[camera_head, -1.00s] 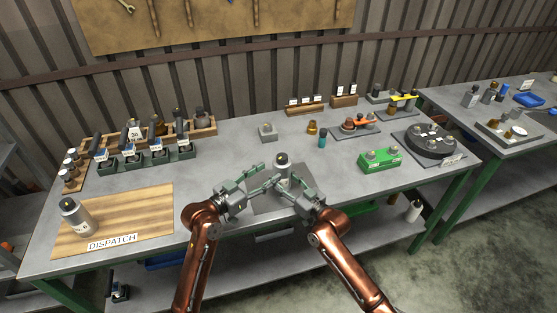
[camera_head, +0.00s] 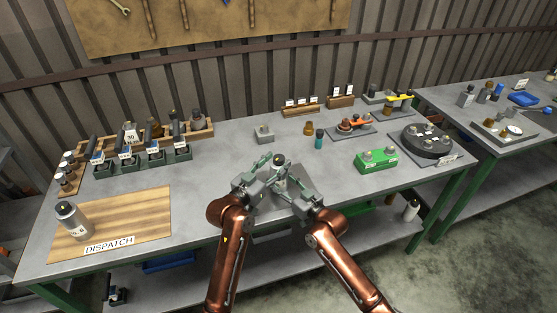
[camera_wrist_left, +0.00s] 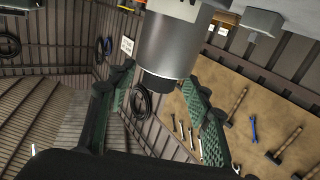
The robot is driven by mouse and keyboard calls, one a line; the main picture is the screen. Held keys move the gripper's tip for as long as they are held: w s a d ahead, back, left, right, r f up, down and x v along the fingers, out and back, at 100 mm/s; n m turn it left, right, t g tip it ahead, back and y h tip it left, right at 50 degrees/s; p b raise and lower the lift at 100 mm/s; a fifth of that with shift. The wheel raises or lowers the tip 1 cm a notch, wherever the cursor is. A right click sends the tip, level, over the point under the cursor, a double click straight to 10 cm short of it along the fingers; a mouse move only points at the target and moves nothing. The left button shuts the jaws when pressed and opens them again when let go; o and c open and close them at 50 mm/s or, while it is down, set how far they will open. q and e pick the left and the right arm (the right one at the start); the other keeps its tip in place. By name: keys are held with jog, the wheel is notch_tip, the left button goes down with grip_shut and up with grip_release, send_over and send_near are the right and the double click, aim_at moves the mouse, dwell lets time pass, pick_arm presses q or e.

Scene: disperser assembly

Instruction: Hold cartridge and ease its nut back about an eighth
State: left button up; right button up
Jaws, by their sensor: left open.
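The grey cartridge (camera_head: 280,168) stands upright on a grey mat (camera_head: 310,182) at the front middle of the bench. In the left wrist view the cartridge (camera_wrist_left: 178,45) is a large grey cylinder with a narrower dark end (camera_wrist_left: 160,88), which may be its nut. My left gripper (camera_head: 268,173) is open, with its green fingers on either side of the cartridge, and gaps show in the wrist view. My right gripper (camera_head: 287,186) reaches the cartridge low down from the front right. Its finger contact is partly hidden, so I cannot tell its grip.
A wooden dispatch board (camera_head: 120,225) with a grey canister (camera_head: 73,220) lies at left. A green block (camera_head: 377,159) and a black round fixture (camera_head: 428,141) stand at right. A small grey block (camera_head: 264,133) sits behind the cartridge. Bench between board and mat is clear.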

pick_arm(q)
jog(key=shift+x, duration=0.95)
jog(key=c, duration=1.2)
jog(key=shift+a+n+t+y, duration=0.1)
jog(key=shift+n+t+y, duration=0.55)
jog(key=shift+y, duration=0.45)
jog(key=o, duration=1.2)
